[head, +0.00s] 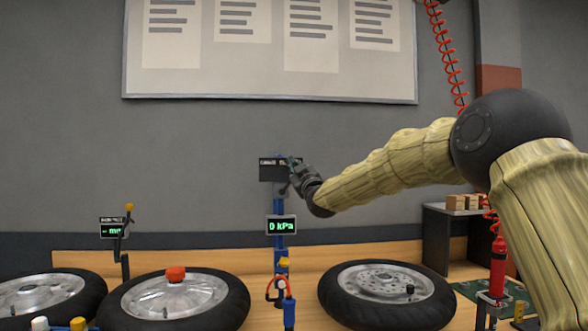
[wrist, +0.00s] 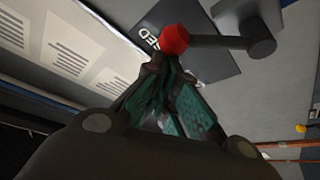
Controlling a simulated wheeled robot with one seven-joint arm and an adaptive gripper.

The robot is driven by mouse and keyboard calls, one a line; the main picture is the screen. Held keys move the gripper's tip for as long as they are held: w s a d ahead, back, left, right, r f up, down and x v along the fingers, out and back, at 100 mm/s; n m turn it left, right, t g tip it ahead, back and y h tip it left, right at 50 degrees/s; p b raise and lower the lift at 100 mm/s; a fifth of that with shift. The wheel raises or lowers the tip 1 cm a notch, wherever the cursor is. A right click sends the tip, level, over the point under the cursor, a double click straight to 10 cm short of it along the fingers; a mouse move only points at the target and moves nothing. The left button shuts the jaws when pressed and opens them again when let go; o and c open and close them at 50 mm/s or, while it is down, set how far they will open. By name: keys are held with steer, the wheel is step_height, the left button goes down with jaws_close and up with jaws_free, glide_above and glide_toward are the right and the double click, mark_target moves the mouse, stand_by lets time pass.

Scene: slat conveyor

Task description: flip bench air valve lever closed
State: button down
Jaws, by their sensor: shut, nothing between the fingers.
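The valve lever shows in the wrist view as a dark arm (wrist: 222,41) with a red knob (wrist: 174,40), running left from a dark pivot (wrist: 262,46). Behind it is a dark label plate (wrist: 213,72) with white lettering, partly covered. The plate (head: 268,172) also shows in the head view, on top of a blue post (head: 279,240). My gripper (head: 291,164) is at the plate's right side. In the wrist view its closed fingers (wrist: 172,68) are just below the red knob; I cannot tell whether they touch it. The lever is mostly hidden in the head view.
A display (head: 281,225) reading 0 kPa is on the post below the plate. Wheels with tyres lie on the bench, one (head: 387,292) right of the post and one (head: 172,300) left. A smaller display (head: 113,228) stands further left. A red coiled hose (head: 447,55) hangs at right.

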step_height(320, 180, up, 4)
steer(key=a+p, duration=0.2)
steer(key=b+v, duration=0.3)
steer(key=v, duration=0.7)
steer(key=shift+s+f, duration=0.25)
steer(key=shift+s, duration=0.1)
